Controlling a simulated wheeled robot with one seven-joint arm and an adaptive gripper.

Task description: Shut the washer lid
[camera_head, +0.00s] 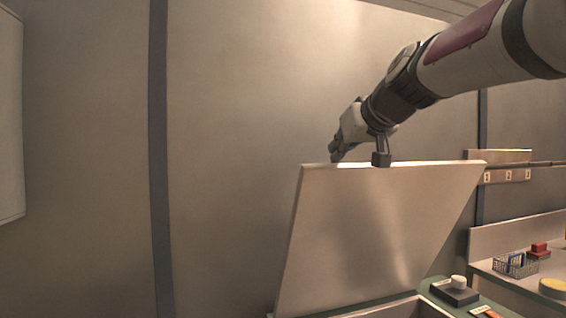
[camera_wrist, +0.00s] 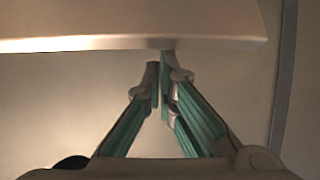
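The washer lid (camera_head: 385,235) is a pale flat panel standing raised, leaning slightly, above the washer's green-edged top (camera_head: 420,290). The opening below it is only partly in view. My gripper (camera_head: 337,154) is at the lid's top edge, left of the middle, and seems to be behind that edge. In the wrist view the lid (camera_wrist: 130,25) fills the top, its edge running across. My gripper (camera_wrist: 159,70) has its fingertips nearly together, with nothing visible held between them. One tip overlaps or touches the lid's edge; contact cannot be told for sure.
A black box with a white knob (camera_head: 458,286) sits on the washer's right side. A counter at right holds a wire basket (camera_head: 516,265), a red object (camera_head: 539,248) and a yellow round item (camera_head: 553,287). Plain wall stands behind; space left of the lid is clear.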

